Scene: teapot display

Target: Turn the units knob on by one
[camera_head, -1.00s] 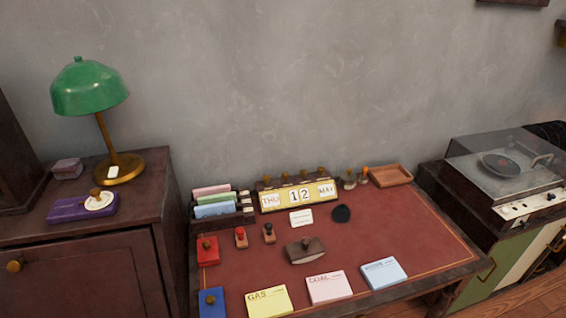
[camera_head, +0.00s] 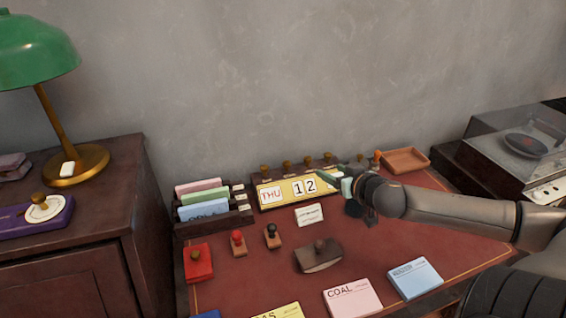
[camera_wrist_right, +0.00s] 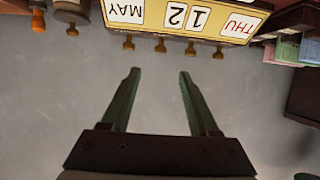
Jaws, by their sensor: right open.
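The yellow desk calendar (camera_head: 283,192) reads THU 12 in the head view, and my right gripper hides its month end. The right wrist view shows it upside down (camera_wrist_right: 228,26), reading MAY, 12, THU from left to right. Several brass knobs line its top edge. The units knob (camera_head: 307,160) appears to be the one by the 2; it also shows in the right wrist view (camera_wrist_right: 160,46). My right gripper (camera_head: 334,181) is open and empty. In the wrist view its fingertips (camera_wrist_right: 160,72) point at that knob, which lies beyond them, centred in the gap. My left gripper is out of view.
A card rack (camera_head: 212,209) stands left of the calendar. Stamps (camera_head: 238,243), a blotter (camera_head: 318,255) and bill pads (camera_head: 352,297) lie in front. A wooden tray (camera_head: 404,160) sits at the back right. The grey wall is close behind.

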